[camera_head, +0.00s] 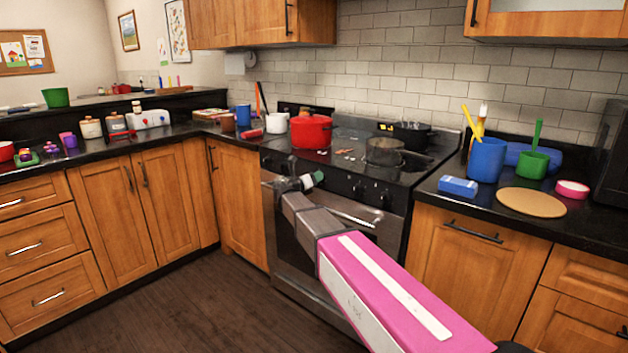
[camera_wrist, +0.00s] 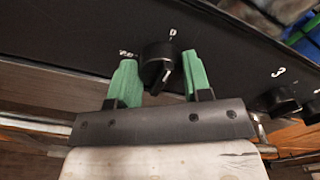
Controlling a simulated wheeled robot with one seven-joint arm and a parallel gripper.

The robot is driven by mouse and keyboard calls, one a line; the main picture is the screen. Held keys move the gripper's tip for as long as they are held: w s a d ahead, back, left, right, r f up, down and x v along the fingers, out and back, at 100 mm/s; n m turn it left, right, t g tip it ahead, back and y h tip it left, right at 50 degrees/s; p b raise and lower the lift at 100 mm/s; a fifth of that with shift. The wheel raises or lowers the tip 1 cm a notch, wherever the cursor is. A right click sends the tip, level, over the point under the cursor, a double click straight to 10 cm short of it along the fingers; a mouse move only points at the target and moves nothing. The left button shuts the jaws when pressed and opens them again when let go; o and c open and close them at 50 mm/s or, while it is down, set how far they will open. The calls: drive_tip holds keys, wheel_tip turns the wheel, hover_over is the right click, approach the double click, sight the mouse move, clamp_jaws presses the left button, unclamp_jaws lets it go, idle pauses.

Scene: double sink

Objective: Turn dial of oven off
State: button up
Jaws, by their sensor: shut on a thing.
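The oven (camera_head: 322,255) stands in the middle of the counter run, with black dials along its front panel. In the wrist view, one black dial (camera_wrist: 157,62) with a pale pointer mark sits between the green fingertips of my gripper (camera_wrist: 157,80). The fingers are closed in around the dial's sides; exact contact is hard to make out. In the head view, my gripper (camera_head: 313,180) is at the left part of the oven's panel and hides the dial there. Other dials show to the right, one at the wrist view's right side (camera_wrist: 279,102).
A red pot (camera_head: 311,131) and a dark pan (camera_head: 384,151) stand on the stovetop. The oven door handle (camera_head: 345,218) runs just below the panel, close to my arm. Blue and green containers (camera_head: 487,160) stand on the right counter. The floor at left is clear.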

drive_tip(key=shift+f, duration=0.1)
drive_tip(key=o, duration=0.9)
drive_tip(key=v, duration=1.1)
